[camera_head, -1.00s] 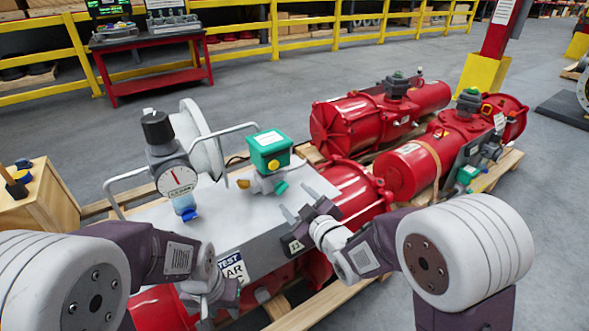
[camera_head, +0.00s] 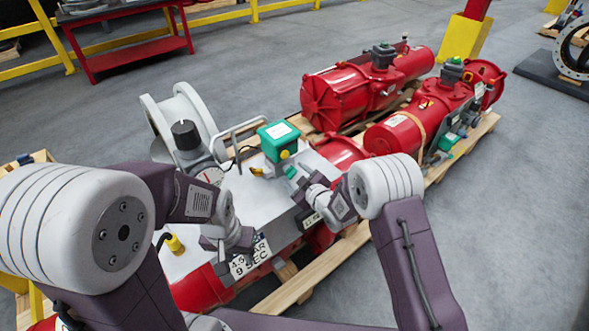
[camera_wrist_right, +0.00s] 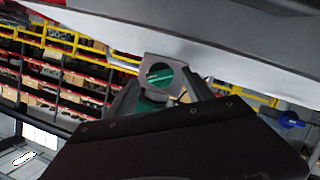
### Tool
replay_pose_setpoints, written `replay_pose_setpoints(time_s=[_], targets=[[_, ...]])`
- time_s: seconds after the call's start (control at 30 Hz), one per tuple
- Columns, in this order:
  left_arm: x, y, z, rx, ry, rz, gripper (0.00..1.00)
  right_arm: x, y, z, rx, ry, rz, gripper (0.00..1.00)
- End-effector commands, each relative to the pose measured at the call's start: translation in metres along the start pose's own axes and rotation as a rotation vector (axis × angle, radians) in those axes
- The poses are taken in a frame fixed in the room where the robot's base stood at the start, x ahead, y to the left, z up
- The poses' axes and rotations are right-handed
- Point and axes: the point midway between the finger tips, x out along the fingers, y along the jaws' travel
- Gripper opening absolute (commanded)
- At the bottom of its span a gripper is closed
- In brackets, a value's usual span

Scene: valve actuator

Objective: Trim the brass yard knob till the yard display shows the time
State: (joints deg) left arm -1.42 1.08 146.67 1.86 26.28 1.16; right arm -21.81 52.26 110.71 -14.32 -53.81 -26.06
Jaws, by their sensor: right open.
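The green box (camera_head: 279,141) stands on the grey top plate, with a yellow round part (camera_head: 284,155) on its front. A small brass-coloured piece (camera_head: 257,172) sticks out at its lower left, and a teal piece (camera_head: 291,172) at its lower right. My right gripper (camera_head: 298,184) is open, close to the teal piece; I cannot tell whether they touch. In the right wrist view a grey plate with a round hole (camera_wrist_right: 160,62) and teal parts show between the fingers (camera_wrist_right: 158,92). My left gripper (camera_head: 225,238) is over the plate's front edge; its fingers are unclear. No display is in view.
A black-capped regulator with a gauge (camera_head: 187,136) and a metal handle (camera_head: 240,130) stand left of the green box. A sign reading 4.5 BAR 9 SEC (camera_head: 250,258) is on the front. Red actuators (camera_head: 345,95) lie behind on pallets. Open floor is at right.

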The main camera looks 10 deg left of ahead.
Motion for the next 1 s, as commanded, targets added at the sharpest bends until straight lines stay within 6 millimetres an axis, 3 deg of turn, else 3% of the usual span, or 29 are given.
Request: replay_pose_setpoints(time_s=[0.37, 0.57, 0.67, 0.9, 1.0], targets=[[-0.003, 0.0, 0.0, 0.0, -0.001, 0.0, 0.36, 0.009, -0.001, 0.001, 0.0, -0.001, 0.0, 0.57], [-0.003, 0.0, 0.0, 0.0, -0.001, 0.0, 0.36, 0.009, -0.001, 0.001, 0.0, -0.001, 0.0, 0.02], [0.0, 0.0, 0.0, 0.0, 0.0, 0.0, 0.36, 0.009, -0.002, 0.002, -0.008, 0.0, 0.003, 0.0], [0.035, -0.001, 0.004, 0.0, -0.001, 0.0, 0.36, 0.011, -0.007, 0.006, -0.192, 0.002, 0.08, 0.0], [0.037, -0.001, 0.004, 0.0, -0.001, 0.0, 0.36, 0.009, -0.005, 0.003, -0.226, 0.001, 0.095, 0.0]])
